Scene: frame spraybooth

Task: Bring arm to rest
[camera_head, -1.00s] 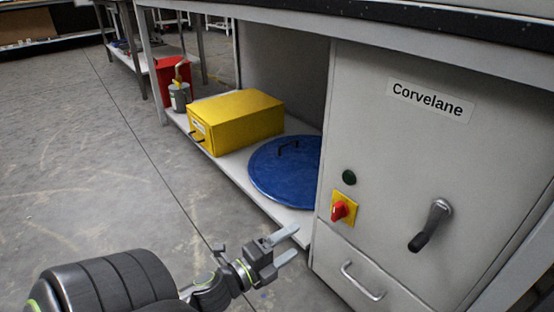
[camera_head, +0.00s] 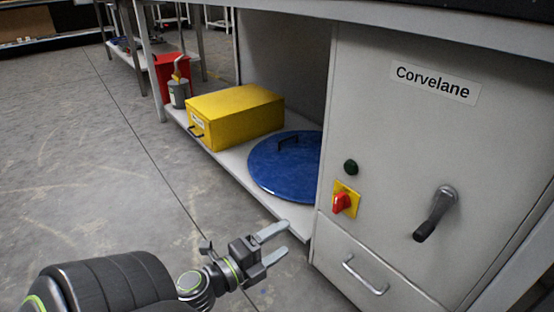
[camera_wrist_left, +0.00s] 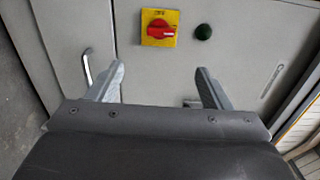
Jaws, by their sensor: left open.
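My left gripper (camera_head: 274,244) is open and empty in the head view. It is held in front of the lower shelf's near edge, left of the grey cabinet (camera_head: 400,150). In the left wrist view its two fingers (camera_wrist_left: 160,88) stand apart with nothing between them, and the cabinet front lies beyond them. My right gripper is not in view.
The cabinet bears a red switch on a yellow plate (camera_head: 344,201), a green button (camera_head: 351,167), a black lever (camera_head: 435,214) and a drawer handle (camera_head: 364,276). The shelf (camera_head: 225,160) holds a yellow box (camera_head: 235,115), a blue lid (camera_head: 287,170), a grey can (camera_head: 178,93) and a red bin (camera_head: 170,72). Floor at left is clear.

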